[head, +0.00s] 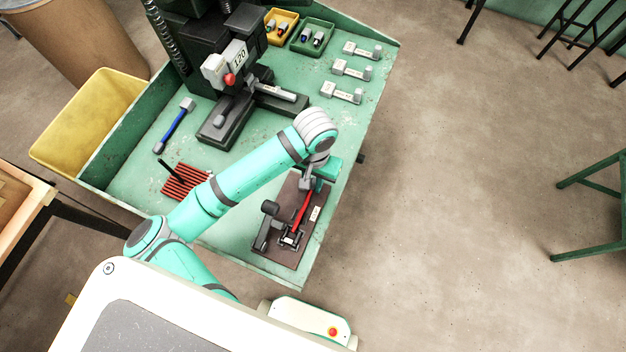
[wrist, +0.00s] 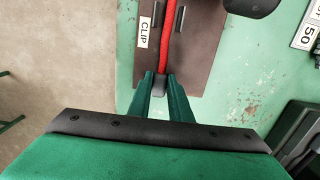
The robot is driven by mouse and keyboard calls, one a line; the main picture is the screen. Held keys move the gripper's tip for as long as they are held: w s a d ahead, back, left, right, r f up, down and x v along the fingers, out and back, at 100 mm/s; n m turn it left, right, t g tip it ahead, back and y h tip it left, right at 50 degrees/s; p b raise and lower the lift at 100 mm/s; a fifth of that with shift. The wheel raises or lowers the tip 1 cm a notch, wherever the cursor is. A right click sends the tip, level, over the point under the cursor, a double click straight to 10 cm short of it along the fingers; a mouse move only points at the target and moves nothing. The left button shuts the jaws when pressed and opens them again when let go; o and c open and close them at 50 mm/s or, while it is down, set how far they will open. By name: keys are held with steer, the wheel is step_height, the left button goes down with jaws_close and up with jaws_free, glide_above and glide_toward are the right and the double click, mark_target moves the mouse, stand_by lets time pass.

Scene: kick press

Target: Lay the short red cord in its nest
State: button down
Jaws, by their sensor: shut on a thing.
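The short red cord (head: 303,212) runs over a brown board (head: 283,257) on the bench, its lower end by a small dark metal fixture (head: 291,238). In the wrist view the cord (wrist: 167,48) runs straight away from my gripper (wrist: 159,80), whose green fingers are shut on its grey end piece. My gripper (head: 308,180) is at the board's upper end in the head view, largely hidden by my arm. I cannot tell whether the cord touches the board or how its far end sits.
A black lever fixture (head: 268,210) stands on the board left of the cord. A label reading CLIP (wrist: 144,32) lies beside it. A blue cord (head: 175,126), a red ribbed rack (head: 186,181) and a black press (head: 222,122) occupy the bench farther left. Labelled blocks (head: 342,92) line the back right.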

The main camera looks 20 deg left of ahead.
steer(key=shift+f, duration=0.1)
steer(key=c, duration=2)
jaws_free()
steer(key=shift+d, duration=0.15)
steer(key=shift+c, duration=0.2)
steer(key=o, duration=0.5)
steer(key=shift+s+a, duration=0.1)
steer(key=shift+a, duration=0.1)
steer(key=shift+w+d+r, duration=0.1)
steer(key=shift+r, duration=1.65)
steer(key=shift+w+d+r, duration=0.1)
steer(key=shift+r, duration=1.65)
steer(key=shift+a, duration=0.2)
steer(key=shift+s+d+f, duration=0.1)
steer(key=shift+d, duration=0.05)
